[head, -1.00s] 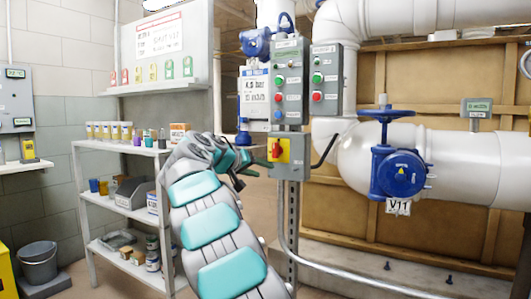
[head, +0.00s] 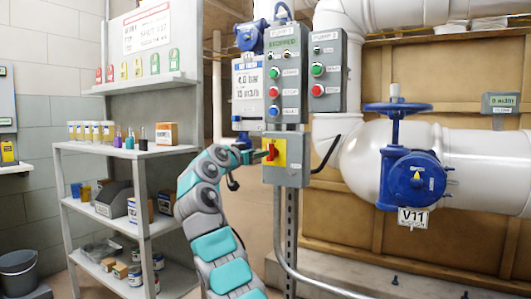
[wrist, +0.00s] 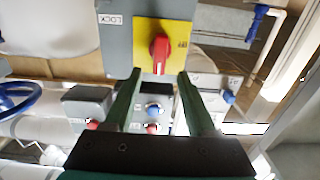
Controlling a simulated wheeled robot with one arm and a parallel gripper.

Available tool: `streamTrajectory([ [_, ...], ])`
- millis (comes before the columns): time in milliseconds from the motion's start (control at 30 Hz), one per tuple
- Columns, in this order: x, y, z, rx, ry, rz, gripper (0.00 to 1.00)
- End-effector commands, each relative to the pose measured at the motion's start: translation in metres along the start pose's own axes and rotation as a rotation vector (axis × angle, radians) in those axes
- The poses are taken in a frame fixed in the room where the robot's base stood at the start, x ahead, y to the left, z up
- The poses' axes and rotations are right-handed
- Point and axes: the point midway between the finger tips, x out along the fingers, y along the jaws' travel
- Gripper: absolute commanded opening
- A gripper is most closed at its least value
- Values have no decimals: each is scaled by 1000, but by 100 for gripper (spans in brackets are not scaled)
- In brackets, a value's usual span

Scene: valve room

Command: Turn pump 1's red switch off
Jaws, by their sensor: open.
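The red switch (head: 271,152) sits on a yellow plate (head: 281,150) on a grey box below the left button panel. Its handle looks roughly upright. In the wrist view the red switch (wrist: 160,50) is in the middle, on its yellow plate (wrist: 178,40), just beyond the fingertips. My gripper (head: 260,156) is at the left side of the switch in the head view. In the wrist view my gripper (wrist: 159,74) is open, one finger on each side of the handle's line. I cannot tell whether the fingers touch it.
The left button panel (head: 286,75) and right button panel (head: 327,72) hang above the box. A bent black lever (head: 326,155) sticks out at its right. A blue valve wheel (head: 397,107) on white pipe is further right. A shelf unit (head: 145,185) stands left.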

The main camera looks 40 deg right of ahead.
Motion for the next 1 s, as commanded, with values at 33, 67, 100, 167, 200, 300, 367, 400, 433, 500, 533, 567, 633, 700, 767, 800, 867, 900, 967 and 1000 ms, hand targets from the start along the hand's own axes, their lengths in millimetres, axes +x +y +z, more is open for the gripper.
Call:
streamTrajectory([
  [33, 7, 0, -2, -3, -1, 2, 56],
  [67, 12, 0, -2, -4, -1, 3, 56],
  [100, 18, 1, -2, -5, -2, 2, 56],
  [167, 27, 0, -2, -5, -2, 2, 56],
  [200, 33, 1, -2, -5, -3, 4, 56],
  [300, 47, 0, -1, -7, -3, 1, 56],
  [367, 53, 0, -2, -5, -1, 2, 56],
  [400, 57, 0, -2, -4, -2, 3, 56],
  [433, 60, 0, -2, -4, -2, 3, 56],
  [500, 64, 0, -1, -5, -2, 2, 56],
  [533, 66, 0, -1, -5, -2, 1, 56],
  [567, 67, 0, 0, -5, -2, 1, 56],
  [633, 69, 0, 0, -4, -2, 0, 56],
  [700, 69, 0, 1, -3, -2, 0, 56],
  [767, 70, 0, 1, -3, -2, 0, 56],
  [800, 69, 0, 1, -3, -2, 0, 56],
  [867, 69, 0, 1, -3, -2, 0, 56],
  [900, 69, 0, 1, -3, -2, 0, 55],
  [967, 69, 0, 1, -3, -2, 0, 48],
  [1000, 69, 0, 1, -3, -2, 0, 44],
])
